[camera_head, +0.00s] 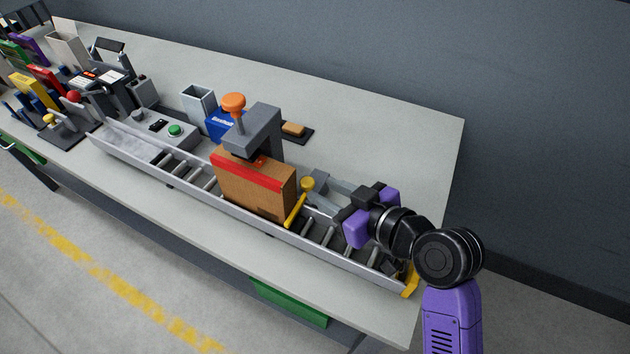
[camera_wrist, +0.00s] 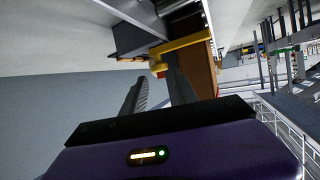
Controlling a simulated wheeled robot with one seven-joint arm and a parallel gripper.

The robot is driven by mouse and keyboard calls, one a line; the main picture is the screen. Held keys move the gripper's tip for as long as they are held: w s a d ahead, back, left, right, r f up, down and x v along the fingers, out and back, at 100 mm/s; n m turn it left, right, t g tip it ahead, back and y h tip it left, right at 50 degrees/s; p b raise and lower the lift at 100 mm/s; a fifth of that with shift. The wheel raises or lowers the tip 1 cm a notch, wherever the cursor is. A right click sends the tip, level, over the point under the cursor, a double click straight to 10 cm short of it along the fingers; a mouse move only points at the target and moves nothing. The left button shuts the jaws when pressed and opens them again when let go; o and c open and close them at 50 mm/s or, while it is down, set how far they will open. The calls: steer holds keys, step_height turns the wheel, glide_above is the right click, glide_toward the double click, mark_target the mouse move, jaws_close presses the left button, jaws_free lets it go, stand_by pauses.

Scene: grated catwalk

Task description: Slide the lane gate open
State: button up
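The lane gate (camera_head: 296,208) is a yellow bar across the roller lane, with a round yellow knob (camera_head: 308,184) at its far end. A brown box (camera_head: 254,190) with a red band stands on the rollers just left of the gate. My gripper (camera_head: 319,192) is open, its two grey fingers pointing left toward the knob from the right. In the wrist view the yellow gate (camera_wrist: 182,44) lies just beyond my fingertips (camera_wrist: 160,70), with the knob close to them. I cannot tell whether the fingers touch it.
The roller lane (camera_head: 196,176) runs along the table (camera_head: 400,140), with a yellow stop (camera_head: 411,281) at its right end. A grey stamp stand with an orange knob (camera_head: 234,103) rises behind the box. A green-button panel (camera_head: 176,130) stands farther left. The back right tabletop is clear.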

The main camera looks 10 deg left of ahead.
mark_target(308, 183)
steer(key=shift+x, duration=2.45)
